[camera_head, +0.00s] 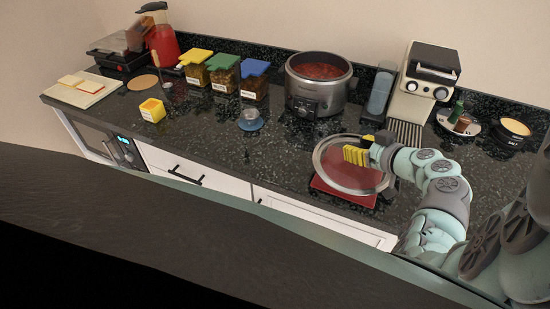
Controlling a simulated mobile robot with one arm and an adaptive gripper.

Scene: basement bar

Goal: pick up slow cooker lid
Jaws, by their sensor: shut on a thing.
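The slow cooker lid (329,168) is a round clear glass disc with a pale metal rim, at the right of the dark counter. It lies over or just above a flat red board (343,195); I cannot tell whether they touch. My gripper (357,155), with yellow finger pads, is at the lid's upper middle and is shut on it. The fingers hide the lid's handle. The slow cooker (317,99) stands uncovered behind the lid, a silver pot with red contents.
A cream coffee machine (421,90) stands behind my gripper, with a small plate (459,124) and a salt container (513,130) to its right. Jars with coloured lids (224,75), a yellow box (152,110) and a blue item (250,120) stand to the left. The front middle counter is clear.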

